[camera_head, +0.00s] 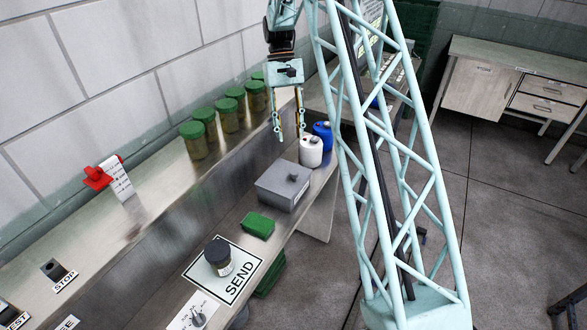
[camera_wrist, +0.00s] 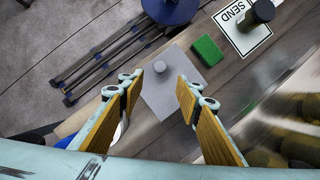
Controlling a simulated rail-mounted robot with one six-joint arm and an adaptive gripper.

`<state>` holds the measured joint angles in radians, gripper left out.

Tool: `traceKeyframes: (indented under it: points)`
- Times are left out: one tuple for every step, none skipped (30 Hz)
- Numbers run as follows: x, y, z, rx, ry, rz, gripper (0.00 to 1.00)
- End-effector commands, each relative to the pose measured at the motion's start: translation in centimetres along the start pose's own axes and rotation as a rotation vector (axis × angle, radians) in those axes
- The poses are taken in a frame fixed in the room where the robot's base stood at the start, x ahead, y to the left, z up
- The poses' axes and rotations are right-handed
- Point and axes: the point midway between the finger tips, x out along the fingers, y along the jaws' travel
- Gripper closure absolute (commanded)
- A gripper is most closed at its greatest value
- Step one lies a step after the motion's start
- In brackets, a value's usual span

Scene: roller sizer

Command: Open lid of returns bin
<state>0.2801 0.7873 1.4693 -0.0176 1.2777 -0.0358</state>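A grey box with a flat lid and a round knob (camera_head: 283,188), which appears to be the returns bin, stands on the lower steel bench. No label on it is readable. Its lid (camera_wrist: 176,87) looks closed, with the grey knob (camera_wrist: 158,67) on top. My gripper (camera_head: 290,137) is above and behind the box in the head view, pointing down. In the wrist view my gripper (camera_wrist: 160,88) has its two fingers spread wide, with the lid showing between and beyond them. It is open, empty and apart from the knob.
A white jug (camera_head: 311,151) and a blue jug (camera_head: 323,135) stand behind the box. A green block (camera_head: 257,225) and a dark-lidded jar (camera_head: 219,257) on the SEND mat (camera_head: 239,284) stand in front. Several green-lidded jars (camera_head: 195,141) line the upper shelf.

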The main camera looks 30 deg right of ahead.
Motion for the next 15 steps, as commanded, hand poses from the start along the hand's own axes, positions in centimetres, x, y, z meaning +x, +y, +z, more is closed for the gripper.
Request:
traceKeyframes:
  points:
    - [0.0, 0.0, 0.0, 0.000, 0.000, 0.000, 0.68]
    - [0.0, 0.0, 0.0, 0.000, 0.000, 0.000, 0.68]
    - [0.0, 0.0, 0.0, 0.000, 0.000, 0.000, 0.68]
    - [0.0, 0.0, 0.0, 0.000, 0.000, 0.000, 0.68]
    - [0.0, 0.0, 0.0, 0.000, 0.000, 0.000, 0.68]
    - [0.1, 0.0, 0.0, 0.000, 0.000, 0.000, 0.68]
    - [0.1, 0.0, 0.0, 0.000, 0.000, 0.000, 0.68]
    - [0.2, 0.0, 0.0, 0.000, 0.000, 0.000, 0.68]
    - [0.3, 0.0, 0.0, 0.000, -0.001, 0.000, 0.68]
    - [0.5, 0.0, 0.0, 0.000, -0.001, 0.000, 0.68]
    - [0.6, 0.0, 0.0, 0.000, -0.001, 0.000, 0.68]
    - [0.8, 0.0, 0.0, 0.000, -0.001, 0.000, 0.68]
    - [1.0, 0.0, 0.0, 0.000, -0.001, 0.000, 0.68]
    - [1.3, 0.0, 0.0, 0.000, -0.001, 0.000, 0.68]
    - [1.6, 0.0, 0.0, 0.000, -0.001, 0.000, 0.68]
